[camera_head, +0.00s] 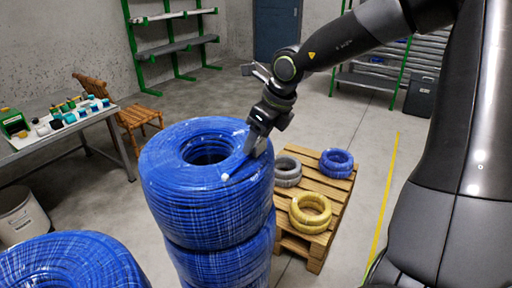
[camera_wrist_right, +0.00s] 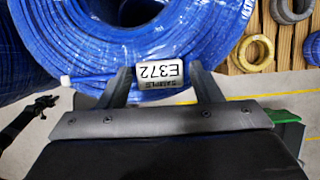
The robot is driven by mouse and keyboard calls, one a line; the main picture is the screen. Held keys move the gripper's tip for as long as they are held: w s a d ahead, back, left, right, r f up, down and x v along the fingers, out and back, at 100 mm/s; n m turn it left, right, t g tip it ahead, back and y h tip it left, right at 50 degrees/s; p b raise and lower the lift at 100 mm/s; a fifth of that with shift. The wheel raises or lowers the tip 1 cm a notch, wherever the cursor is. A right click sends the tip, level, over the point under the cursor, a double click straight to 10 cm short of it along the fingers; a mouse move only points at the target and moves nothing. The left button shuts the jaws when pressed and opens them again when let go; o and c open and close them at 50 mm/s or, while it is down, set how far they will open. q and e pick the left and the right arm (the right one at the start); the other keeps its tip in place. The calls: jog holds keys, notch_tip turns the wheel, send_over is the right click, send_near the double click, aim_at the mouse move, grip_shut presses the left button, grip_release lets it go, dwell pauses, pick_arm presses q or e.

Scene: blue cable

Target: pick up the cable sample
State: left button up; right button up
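The cable sample (camera_wrist_right: 93,80) is a short blue length with a white end, lying along the rim of a large blue cable coil (camera_head: 190,216). Its label (camera_wrist_right: 160,73) reads "SAMPLE E372", upside down in the right wrist view. In the head view its white tip (camera_head: 225,177) shows on top of the coil stack, and the rest is partly hidden by my right gripper (camera_head: 252,145). In the right wrist view that gripper (camera_wrist_right: 160,82) is open, its two fingers apart on either side of the label. Contact cannot be told.
A second blue coil (camera_head: 70,264) stands at the lower left. A wooden pallet (camera_head: 308,180) with grey, yellow and blue coils is right of the stack. A table (camera_head: 65,132) with small items, a chair (camera_head: 135,115) and a bin (camera_head: 22,216) are at left.

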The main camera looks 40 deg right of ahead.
aim_at(259, 141)
jog(key=c, duration=0.7)
jog(key=shift+c, duration=0.2)
notch_tip(259, 141, up, 10)
jog(key=b, duration=0.1)
